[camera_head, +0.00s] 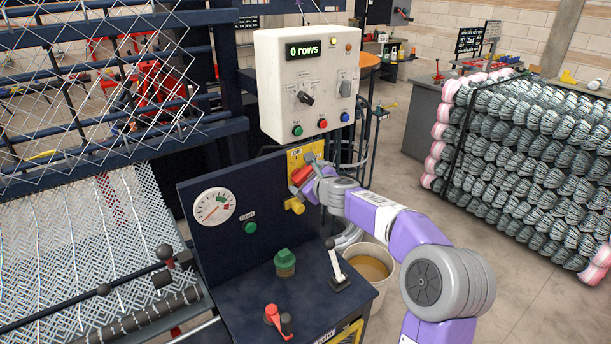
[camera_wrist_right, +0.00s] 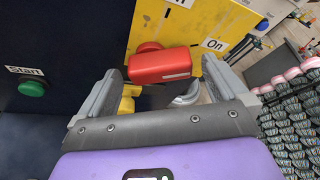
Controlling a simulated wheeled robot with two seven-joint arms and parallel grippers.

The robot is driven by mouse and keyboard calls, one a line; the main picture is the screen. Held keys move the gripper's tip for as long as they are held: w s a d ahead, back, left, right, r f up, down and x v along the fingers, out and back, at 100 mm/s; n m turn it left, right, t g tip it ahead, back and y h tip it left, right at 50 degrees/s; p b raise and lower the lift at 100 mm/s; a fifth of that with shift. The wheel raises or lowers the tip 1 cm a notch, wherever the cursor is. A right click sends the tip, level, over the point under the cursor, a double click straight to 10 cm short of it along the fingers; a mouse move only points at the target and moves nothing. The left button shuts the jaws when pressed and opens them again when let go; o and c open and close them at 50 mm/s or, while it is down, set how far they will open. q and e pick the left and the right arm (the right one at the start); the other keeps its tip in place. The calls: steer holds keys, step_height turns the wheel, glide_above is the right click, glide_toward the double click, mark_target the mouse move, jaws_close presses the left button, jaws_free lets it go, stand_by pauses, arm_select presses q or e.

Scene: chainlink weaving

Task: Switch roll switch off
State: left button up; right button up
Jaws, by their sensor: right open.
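The roll switch is a red handle (camera_head: 301,174) on a yellow plate (camera_head: 316,150) at the right end of the dark blue panel. In the right wrist view the red handle (camera_wrist_right: 160,66) lies crosswise, with an "On" label (camera_wrist_right: 215,45) to its right and another label cut off at the top edge. My right gripper (camera_head: 312,173) is at the plate. In the wrist view its fingers (camera_wrist_right: 160,82) are apart, one on each side of the handle; I cannot tell whether they touch it. My left gripper is not in view.
A white control box (camera_head: 308,85) reading "0 rows" hangs just above the plate. A yellow knob (camera_head: 294,206) sits below the handle. A green Start button (camera_head: 250,228), a gauge (camera_head: 214,206) and a black-knobbed lever (camera_head: 335,265) are nearby. A bucket (camera_head: 371,266) stands beside the panel.

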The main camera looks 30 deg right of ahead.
steer(key=shift+w+d+f, duration=0.1)
steer(key=shift+w+f, duration=0.1)
steer(key=shift+w, duration=0.45)
steer(key=shift+c, duration=0.5)
